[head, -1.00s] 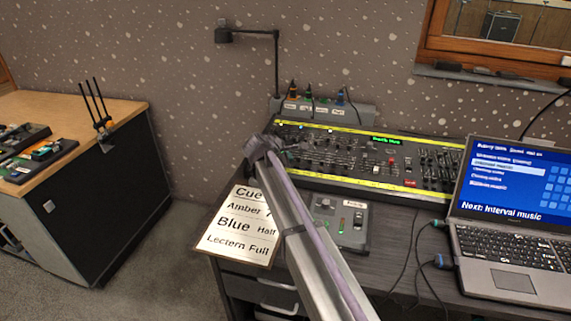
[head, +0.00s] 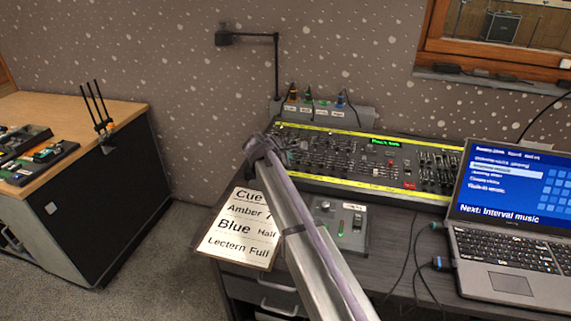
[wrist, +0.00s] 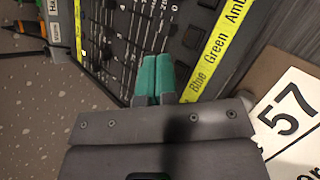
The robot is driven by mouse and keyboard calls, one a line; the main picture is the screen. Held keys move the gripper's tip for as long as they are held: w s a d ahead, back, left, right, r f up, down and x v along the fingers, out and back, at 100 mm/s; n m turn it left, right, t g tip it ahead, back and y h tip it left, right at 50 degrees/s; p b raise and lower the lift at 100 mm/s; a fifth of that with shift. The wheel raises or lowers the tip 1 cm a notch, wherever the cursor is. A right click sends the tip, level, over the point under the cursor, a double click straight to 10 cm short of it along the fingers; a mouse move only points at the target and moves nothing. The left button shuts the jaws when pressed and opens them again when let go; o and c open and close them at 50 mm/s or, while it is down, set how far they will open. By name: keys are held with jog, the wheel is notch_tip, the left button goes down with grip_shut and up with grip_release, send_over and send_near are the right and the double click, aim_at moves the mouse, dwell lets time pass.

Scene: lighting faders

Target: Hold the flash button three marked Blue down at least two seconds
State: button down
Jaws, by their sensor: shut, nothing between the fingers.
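The lighting console (head: 400,165) lies on the desk, with yellow label strips along its edges and a small lit green display. In the wrist view, the near yellow strip (wrist: 215,55) reads Blue, Green and part of Amber. My gripper (wrist: 153,80) is shut, its two green fingertips together and empty. The tips are over the console's front part, beside the Blue label. The button under the tips is hidden by them, so I cannot tell how far down it is. In the head view, my gripper (head: 298,148) is small, at the console's left part.
A cue card (head: 240,227) lies at the desk's front left edge. A small grey box with controls (head: 340,225) stands right of it. An open laptop (head: 510,220) is at the right. A black lamp (head: 230,39) and a row of plugs (head: 320,108) are behind the console.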

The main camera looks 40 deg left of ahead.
jog(key=shift+r, duration=0.15)
jog(key=r+p, duration=0.4)
jog(key=r, duration=0.1)
jog(key=shift+s+d+p, duration=0.1)
jog(key=shift+s+p, duration=0.1)
jog(key=shift+p, duration=0.2)
dwell(0.6)
